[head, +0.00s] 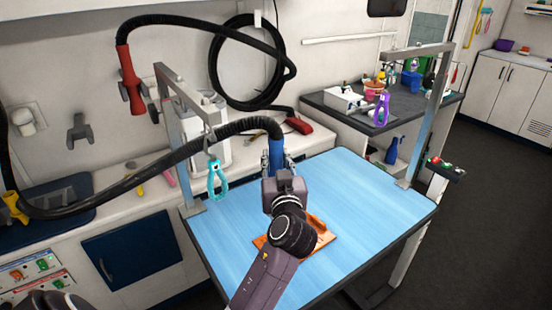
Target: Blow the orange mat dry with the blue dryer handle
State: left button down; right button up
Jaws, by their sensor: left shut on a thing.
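The blue dryer handle (276,152) stands about upright over the far part of the blue table, with a black ribbed hose (190,151) running from its top to the left. My left gripper (277,164) is shut on the handle. The orange mat (325,238) lies on the table below and nearer than the gripper. My wrist and forearm hide much of the mat. Whether the handle's outlet points at the mat is hidden. My right gripper is not in view.
The blue table (375,205) has bare room right of the mat. A red dryer handle (131,80) hangs on the wall.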

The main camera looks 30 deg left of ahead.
pick_arm(q)
jog(key=shift+r, duration=0.15)
jog(key=shift+s+d+b, duration=0.2)
jog(key=shift+d+b, duration=0.1)
jog(key=shift+d, duration=0.45)
jog(key=shift+s+d+b, duration=0.2)
jog(key=shift+s+d, duration=0.05)
jog(key=shift+d, duration=0.45)
jog(key=shift+s+d+b, duration=0.2)
jog(key=shift+d, duration=0.45)
jog(key=shift+s+d+b, duration=0.2)
jog(key=shift+s+d, duration=0.05)
jog(key=shift+d, duration=0.45)
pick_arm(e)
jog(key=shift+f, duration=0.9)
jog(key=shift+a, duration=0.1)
